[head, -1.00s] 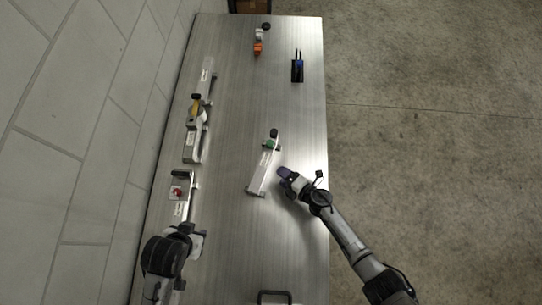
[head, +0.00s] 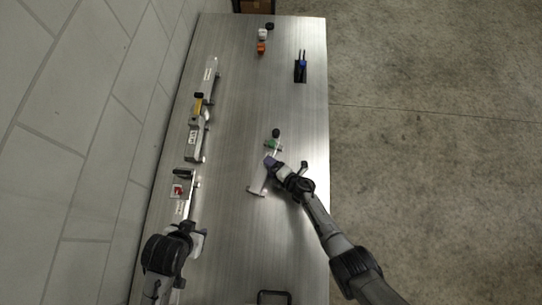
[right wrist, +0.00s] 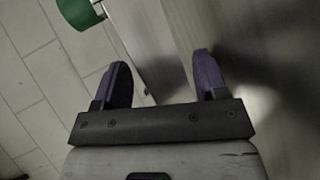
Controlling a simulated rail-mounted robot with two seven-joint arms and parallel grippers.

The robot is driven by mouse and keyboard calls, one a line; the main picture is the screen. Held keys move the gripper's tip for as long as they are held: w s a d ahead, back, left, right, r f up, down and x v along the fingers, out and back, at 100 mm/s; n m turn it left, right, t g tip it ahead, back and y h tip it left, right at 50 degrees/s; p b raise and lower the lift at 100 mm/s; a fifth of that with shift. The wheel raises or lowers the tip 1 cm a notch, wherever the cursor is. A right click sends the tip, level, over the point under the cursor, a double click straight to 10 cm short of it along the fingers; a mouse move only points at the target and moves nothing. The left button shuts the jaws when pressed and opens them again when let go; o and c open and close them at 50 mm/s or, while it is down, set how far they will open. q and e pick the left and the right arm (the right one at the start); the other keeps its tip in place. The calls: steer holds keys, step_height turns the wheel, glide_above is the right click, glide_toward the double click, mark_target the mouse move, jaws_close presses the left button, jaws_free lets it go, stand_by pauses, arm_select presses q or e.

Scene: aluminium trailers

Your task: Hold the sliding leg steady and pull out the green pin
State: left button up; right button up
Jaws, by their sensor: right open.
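The sliding leg, a pale aluminium bar (head: 257,189), lies at an angle on the middle of the metal table. The green pin (head: 273,144) is at its far end beside a black knob; it also shows as a green cylinder (right wrist: 80,13) in the right wrist view. My right gripper (head: 269,161) is over the leg, just nearer than the green pin. In the right wrist view its purple fingers (right wrist: 163,75) are open, with a stretch of the leg (right wrist: 152,38) seen between them; contact cannot be told. My left gripper (head: 199,243) is at the table's left side, its jaws unclear.
More aluminium assemblies stand along the left edge, one with a red part (head: 177,190), one with a yellow part (head: 198,104). An orange part (head: 261,48) and a blue-black item (head: 301,67) lie at the far end. A black handle (head: 273,297) is at the near edge.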

steer(key=shift+c, duration=0.4)
steer(key=c, duration=1)
